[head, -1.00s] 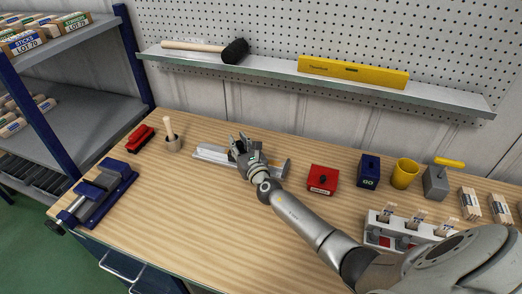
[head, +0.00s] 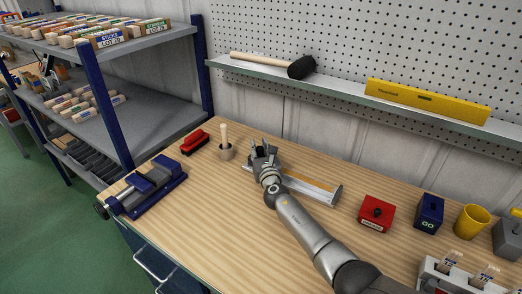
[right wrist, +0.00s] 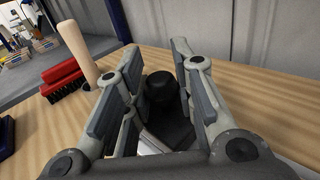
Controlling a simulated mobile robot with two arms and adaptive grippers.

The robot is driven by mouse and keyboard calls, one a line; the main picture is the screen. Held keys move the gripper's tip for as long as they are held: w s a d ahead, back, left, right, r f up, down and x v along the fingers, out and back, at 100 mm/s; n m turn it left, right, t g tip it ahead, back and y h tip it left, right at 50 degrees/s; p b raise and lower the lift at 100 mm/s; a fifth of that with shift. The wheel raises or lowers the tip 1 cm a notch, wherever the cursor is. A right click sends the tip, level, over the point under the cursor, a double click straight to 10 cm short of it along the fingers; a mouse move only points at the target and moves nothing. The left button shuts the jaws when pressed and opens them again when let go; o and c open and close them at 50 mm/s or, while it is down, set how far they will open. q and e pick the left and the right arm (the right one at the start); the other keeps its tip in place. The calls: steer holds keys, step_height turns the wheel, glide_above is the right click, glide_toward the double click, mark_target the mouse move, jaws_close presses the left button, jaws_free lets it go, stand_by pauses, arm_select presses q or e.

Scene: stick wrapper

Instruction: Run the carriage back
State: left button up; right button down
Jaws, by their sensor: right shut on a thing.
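The pale metal rail (head: 325,193) lies on the bench, with an orange-brown strip along its top. My right gripper (head: 263,152) is at the left end of this rail, over the carriage, which it mostly hides in the head view. In the right wrist view the carriage's black knob (right wrist: 160,90) stands between the fingers of my right gripper (right wrist: 158,75), which is shut on it. The dark carriage base (right wrist: 172,130) shows below the knob. My left gripper is not in view.
A wooden-handled pot (head: 226,151) and a red brush (head: 194,142) stand left of the gripper. A blue vise (head: 150,188) is at the bench's left edge. A red box (head: 376,214), blue GO box (head: 428,213) and yellow cup (head: 472,221) stand right.

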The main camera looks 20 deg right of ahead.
steer(key=c, duration=1.2)
jaws_free()
steer(key=shift+s, duration=0.1)
steer(key=shift+s+a+f, duration=0.1)
steer(key=shift+s+a, duration=0.05)
steer(key=shift+s, duration=0.4)
steer(key=s, duration=1)
steer(key=shift+s+a, duration=0.35)
